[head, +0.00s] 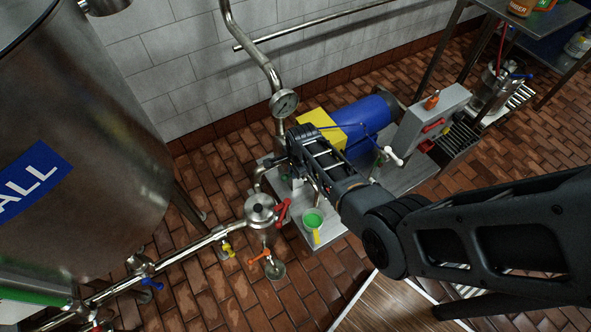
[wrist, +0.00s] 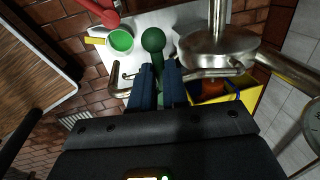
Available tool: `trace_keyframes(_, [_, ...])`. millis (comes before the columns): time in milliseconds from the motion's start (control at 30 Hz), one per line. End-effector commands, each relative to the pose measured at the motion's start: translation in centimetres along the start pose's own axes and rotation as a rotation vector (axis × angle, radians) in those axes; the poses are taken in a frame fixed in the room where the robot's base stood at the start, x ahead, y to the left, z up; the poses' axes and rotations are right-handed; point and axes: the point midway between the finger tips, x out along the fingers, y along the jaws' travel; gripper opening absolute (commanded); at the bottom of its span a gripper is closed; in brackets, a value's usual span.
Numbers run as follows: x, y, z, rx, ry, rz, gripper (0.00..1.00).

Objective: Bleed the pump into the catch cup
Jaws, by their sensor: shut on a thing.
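My gripper (wrist: 157,84) has blue fingertips closed on a green-knobbed handle (wrist: 153,40), whose round top shows just beyond them in the wrist view. The pump (wrist: 215,48) is a round steel casing right beside the fingers. In the head view its blue motor (head: 360,125) and yellow guard (head: 318,126) stand behind my arm, which hides most of the grip. The catch cup (head: 313,219), green inside with a yellow handle, stands upright on the pale base plate; it also shows in the wrist view (wrist: 121,41). I cannot tell whether it holds liquid.
A red lever (head: 283,211) is close left of the cup. Yellow (head: 228,249), orange (head: 260,256) and blue (head: 152,284) valve handles line the pipe. A pressure gauge (head: 285,103) stands above the pump. A large steel tank (head: 90,140) fills the left.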

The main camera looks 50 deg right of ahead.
Motion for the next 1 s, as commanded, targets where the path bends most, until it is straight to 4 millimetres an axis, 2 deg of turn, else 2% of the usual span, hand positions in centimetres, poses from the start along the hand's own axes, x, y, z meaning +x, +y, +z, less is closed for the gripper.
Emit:
trace_keyframes(400, [-0.02, -0.14, -0.09, 0.01, 0.002, -0.003, 0.0])
trace_keyframes(433, [-0.02, -0.14, -0.1, 0.01, 0.002, -0.004, 0.17])
trace_keyframes(667, [-0.01, -0.09, -0.06, 0.008, 0.002, -0.002, 0.39])
trace_keyframes(1000, [-0.5, -0.02, -0.03, 0.007, 0.002, 0.0, 0.4])
